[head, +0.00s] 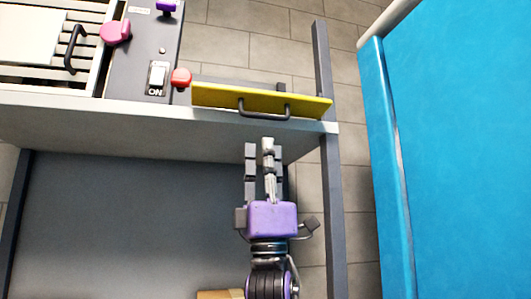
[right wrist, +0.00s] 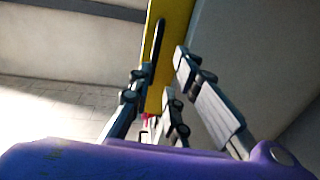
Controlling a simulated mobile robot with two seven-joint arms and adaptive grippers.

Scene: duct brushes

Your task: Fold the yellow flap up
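The yellow flap (head: 215,97) is at the right end of the grey workbench and shows as a narrow slanted band. A dark bar handle (head: 264,116) is on its near side. My right gripper (head: 264,152), purple with grey fingers, is just below the handle in the head view and points at it. Its fingers are spread and hold nothing. In the right wrist view the yellow flap (right wrist: 172,40) and its handle (right wrist: 158,45) lie ahead of the spread fingers (right wrist: 166,75). I cannot tell whether a finger touches the handle. My left gripper is not in view.
A panel with an ON switch (head: 157,77), a red knob (head: 181,77) and a pink knob (head: 116,32) is left of the flap. A grey post (head: 322,60) stands at the flap's right end. A large blue surface (head: 460,150) is farther right, across a tiled floor gap.

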